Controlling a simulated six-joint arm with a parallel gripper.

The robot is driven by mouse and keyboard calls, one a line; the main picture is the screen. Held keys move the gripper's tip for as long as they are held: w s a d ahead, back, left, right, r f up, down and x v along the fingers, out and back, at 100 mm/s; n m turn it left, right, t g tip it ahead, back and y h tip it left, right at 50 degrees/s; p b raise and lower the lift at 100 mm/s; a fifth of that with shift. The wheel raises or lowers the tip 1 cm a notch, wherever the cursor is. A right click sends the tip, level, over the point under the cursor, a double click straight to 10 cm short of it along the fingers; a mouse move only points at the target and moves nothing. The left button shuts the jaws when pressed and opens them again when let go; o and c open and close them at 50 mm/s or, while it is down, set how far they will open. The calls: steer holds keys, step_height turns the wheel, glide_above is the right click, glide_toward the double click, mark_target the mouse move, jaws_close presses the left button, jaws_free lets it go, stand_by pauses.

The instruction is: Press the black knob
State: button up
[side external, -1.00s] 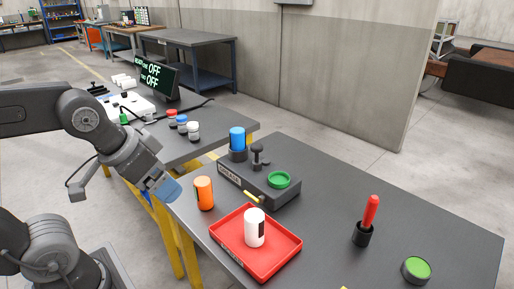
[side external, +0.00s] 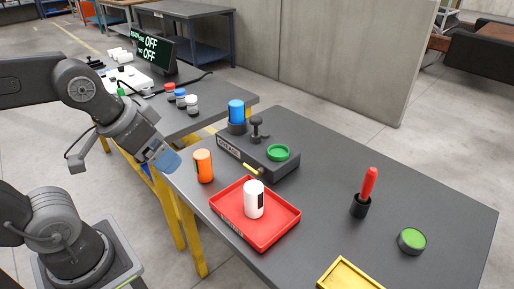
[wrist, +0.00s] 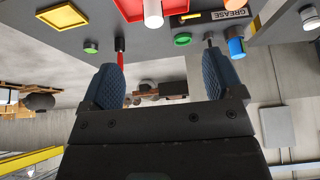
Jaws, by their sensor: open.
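The black knob (side external: 257,125) stands upright on a dark box labelled GREASE (side external: 240,152), between a blue cylinder (side external: 237,112) and a green ring-shaped part (side external: 278,153). In the wrist view, which looks upside down, the black knob (wrist: 210,40) shows small near the top, beyond the right finger. My gripper (side external: 166,163) is left of the box, in the air beside the table's left edge and apart from the knob. In the wrist view my gripper (wrist: 161,82) has its two blue fingers wide apart with nothing between them.
An orange cylinder (side external: 203,166) stands between my gripper and the box. A red tray (side external: 285,220) holds a white cylinder (side external: 254,199). A red-handled tool in a black holder (side external: 361,206), a green button (side external: 411,241) and a yellow tray (side external: 350,274) lie further right. A display (side external: 153,50) reads OFF.

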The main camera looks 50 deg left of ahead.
steer(key=shift+c, duration=0.2)
